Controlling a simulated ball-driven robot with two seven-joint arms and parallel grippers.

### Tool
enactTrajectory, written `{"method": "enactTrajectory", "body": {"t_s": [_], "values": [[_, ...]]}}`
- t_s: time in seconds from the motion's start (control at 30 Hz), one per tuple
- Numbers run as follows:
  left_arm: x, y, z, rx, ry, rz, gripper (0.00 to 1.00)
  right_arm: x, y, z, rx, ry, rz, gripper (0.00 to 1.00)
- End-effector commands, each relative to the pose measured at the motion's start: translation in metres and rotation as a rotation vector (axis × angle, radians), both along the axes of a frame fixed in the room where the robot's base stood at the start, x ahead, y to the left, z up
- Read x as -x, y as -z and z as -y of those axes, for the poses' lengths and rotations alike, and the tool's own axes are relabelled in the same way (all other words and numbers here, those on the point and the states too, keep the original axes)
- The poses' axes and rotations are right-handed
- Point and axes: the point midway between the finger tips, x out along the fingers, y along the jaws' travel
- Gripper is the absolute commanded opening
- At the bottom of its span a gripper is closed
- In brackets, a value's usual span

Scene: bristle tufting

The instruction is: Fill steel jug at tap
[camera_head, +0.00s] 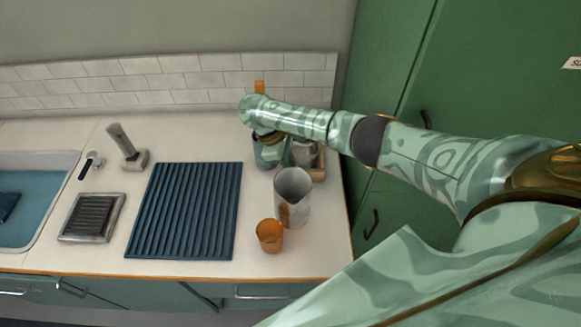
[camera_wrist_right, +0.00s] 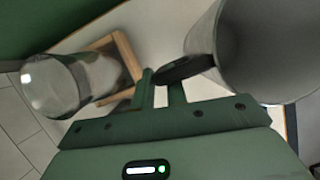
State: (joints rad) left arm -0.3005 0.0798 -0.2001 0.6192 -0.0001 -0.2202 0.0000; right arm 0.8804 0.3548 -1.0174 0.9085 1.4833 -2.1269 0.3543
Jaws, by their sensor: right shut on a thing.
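The steel jug (camera_head: 293,200) stands upright on the white counter, right of the blue ribbed mat. In the right wrist view the jug (camera_wrist_right: 265,50) is large at the upper right, its dark handle (camera_wrist_right: 186,69) reaching to the fingers. My right gripper (camera_wrist_right: 160,92) is shut on that handle. In the head view my right gripper (camera_head: 273,143) is just behind the jug, its fingertips mostly hidden. A grey post that looks like the tap (camera_head: 126,145) stands at the back left, behind a dark grate (camera_head: 92,217). My left gripper is not in view.
An orange cup (camera_head: 269,236) stands close in front of the jug. A clear glass (camera_wrist_right: 55,85) and a wooden frame (camera_wrist_right: 128,58) are beside my right gripper. The blue ribbed mat (camera_head: 187,210) lies flat and empty. A sink (camera_head: 68,160) is at far left, a green cabinet (camera_head: 480,80) at right.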

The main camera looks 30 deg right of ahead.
Motion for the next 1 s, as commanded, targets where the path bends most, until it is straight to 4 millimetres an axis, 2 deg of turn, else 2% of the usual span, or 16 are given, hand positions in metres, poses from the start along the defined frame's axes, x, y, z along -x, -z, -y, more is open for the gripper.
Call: {"method": "enactTrajectory", "body": {"t_s": [0.03,0.1,0.3,0.43,0.63,1.0], "values": [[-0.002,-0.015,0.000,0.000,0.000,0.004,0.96,-0.001,-0.021,0.000,-0.002,-0.001,0.002,0.00],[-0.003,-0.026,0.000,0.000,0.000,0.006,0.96,-0.001,-0.037,0.000,-0.001,-0.001,0.003,0.00],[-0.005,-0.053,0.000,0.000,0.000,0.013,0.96,-0.001,-0.081,0.000,-0.002,0.000,0.002,0.00],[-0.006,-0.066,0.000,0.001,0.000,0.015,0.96,-0.001,-0.103,0.000,-0.001,0.000,0.001,0.00],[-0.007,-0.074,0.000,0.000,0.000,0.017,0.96,0.000,-0.117,0.000,-0.001,0.000,0.000,0.00],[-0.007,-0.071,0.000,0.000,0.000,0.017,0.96,0.000,-0.115,-0.001,0.000,0.007,0.000,0.00]]}}
